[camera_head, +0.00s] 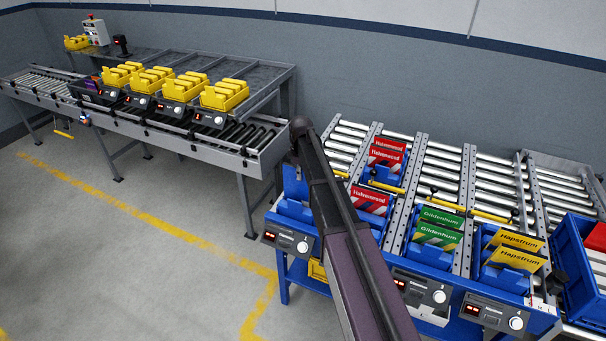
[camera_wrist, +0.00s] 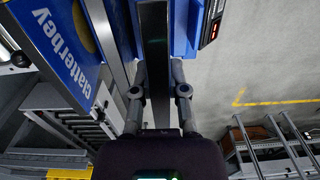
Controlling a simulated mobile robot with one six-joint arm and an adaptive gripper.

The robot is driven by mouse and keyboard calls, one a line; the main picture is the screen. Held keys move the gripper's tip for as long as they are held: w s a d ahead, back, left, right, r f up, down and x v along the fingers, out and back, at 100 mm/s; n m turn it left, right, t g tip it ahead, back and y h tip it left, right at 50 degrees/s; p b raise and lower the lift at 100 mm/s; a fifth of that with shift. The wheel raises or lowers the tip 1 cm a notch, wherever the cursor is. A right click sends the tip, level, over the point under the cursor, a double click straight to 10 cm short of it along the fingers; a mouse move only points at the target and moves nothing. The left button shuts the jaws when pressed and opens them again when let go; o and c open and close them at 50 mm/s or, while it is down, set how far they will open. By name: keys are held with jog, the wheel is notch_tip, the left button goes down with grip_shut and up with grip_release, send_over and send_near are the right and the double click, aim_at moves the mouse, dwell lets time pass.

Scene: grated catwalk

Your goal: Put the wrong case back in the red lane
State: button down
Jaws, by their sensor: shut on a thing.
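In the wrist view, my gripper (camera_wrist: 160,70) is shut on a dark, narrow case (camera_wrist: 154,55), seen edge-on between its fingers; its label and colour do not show. Blue tray walls (camera_wrist: 183,28) lie close beside it. A blue case lettered Clatterbey (camera_wrist: 62,52) stands to its left. In the head view, my gripper is hidden behind my arm. The red lane holds red Halvenrood cases (camera_head: 386,158) at the back and one red Halvenrood case (camera_head: 370,199) at the front. Blue cases (camera_head: 295,183) stand in the leftmost lane, partly hidden by my arm.
Green Gildenhum cases (camera_head: 437,232) and yellow Hapstrum cases (camera_head: 514,252) stand in the lanes to the right. A blue bin (camera_head: 571,262) with a red case (camera_head: 597,237) is at the right edge. A roller conveyor (camera_head: 150,125) with yellow bins (camera_head: 224,95) stands left; floor between is clear.

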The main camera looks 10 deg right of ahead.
aim_at(301, 182)
jog(key=shift+f+b, duration=1.6)
jog(key=shift+f, duration=0.4)
jog(key=c, duration=0.6)
grip_release()
jog(key=o, duration=0.4)
jog(key=shift+r, duration=0.15)
jog(key=shift+r+p, duration=3.75)
jog(key=shift+r, duration=0.15)
